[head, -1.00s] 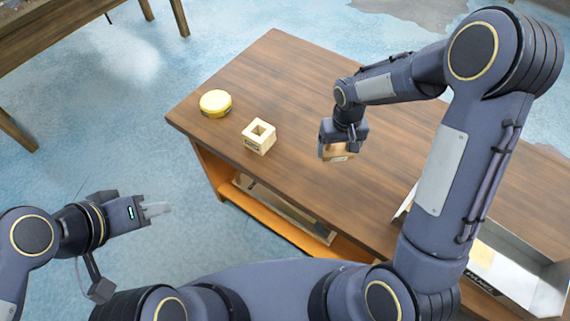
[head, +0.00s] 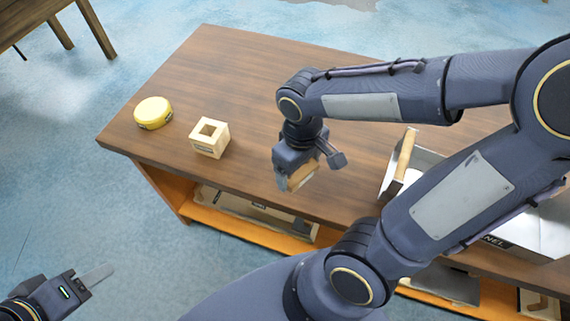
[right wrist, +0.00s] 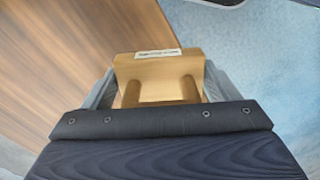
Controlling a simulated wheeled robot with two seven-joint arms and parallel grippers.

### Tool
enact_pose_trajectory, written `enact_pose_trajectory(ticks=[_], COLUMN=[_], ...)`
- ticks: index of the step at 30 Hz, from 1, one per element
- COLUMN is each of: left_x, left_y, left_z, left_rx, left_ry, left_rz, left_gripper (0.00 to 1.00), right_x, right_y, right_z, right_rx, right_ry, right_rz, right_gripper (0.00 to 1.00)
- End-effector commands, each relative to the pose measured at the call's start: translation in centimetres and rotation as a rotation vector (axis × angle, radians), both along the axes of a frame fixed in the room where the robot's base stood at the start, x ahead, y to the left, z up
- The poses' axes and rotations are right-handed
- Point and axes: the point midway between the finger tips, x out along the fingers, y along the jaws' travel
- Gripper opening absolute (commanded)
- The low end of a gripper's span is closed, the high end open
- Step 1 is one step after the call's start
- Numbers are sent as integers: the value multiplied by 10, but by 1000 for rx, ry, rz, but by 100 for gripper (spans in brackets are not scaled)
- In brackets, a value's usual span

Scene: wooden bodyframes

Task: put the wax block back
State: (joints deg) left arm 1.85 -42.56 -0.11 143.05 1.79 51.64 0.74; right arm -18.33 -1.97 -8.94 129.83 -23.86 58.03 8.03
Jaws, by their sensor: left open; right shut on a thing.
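My right gripper (head: 298,178) is shut on a tan block (head: 305,181), probably the wax block, near the front edge of the wooden table. In the right wrist view the tan block (right wrist: 150,70) sits between the fingers, with a small white label whose text I cannot read. I cannot tell whether it touches the tabletop. My left gripper (head: 92,278) is open and empty, low at the left, off the table over the floor.
A yellow round tin (head: 153,112) and a cream square block with a hole (head: 210,140) stand on the table (head: 260,75) at left. A metal tray (head: 520,236) with a wooden piece (head: 405,155) at its edge is at right, partly behind my arm. An orange lower shelf (head: 230,229) holds things.

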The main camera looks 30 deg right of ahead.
Motion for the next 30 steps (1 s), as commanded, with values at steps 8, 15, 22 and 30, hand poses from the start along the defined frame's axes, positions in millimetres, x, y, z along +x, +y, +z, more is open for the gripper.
enact_pose_trajectory(ticks=[8, 15, 22, 30], left_x=[0, 0, 0, 0], left_y=[0, 0, 0, 0], left_z=[-1, 0, 0, 1], left_rx=[0, 0, 0, 0], left_ry=[-1, 0, -1, 0], left_rz=[0, 0, 0, 0], left_gripper=[48, 48, 48, 48], right_x=[-17, 39, 82, 103], right_y=[-6, -19, -28, -32], right_z=[-1, -26, -65, -89], right_rx=[1, -3, -1, 1], right_ry=[3, 7, 6, 0], right_rz=[49, 48, 48, 49], right_gripper=[63, 63, 63, 63])
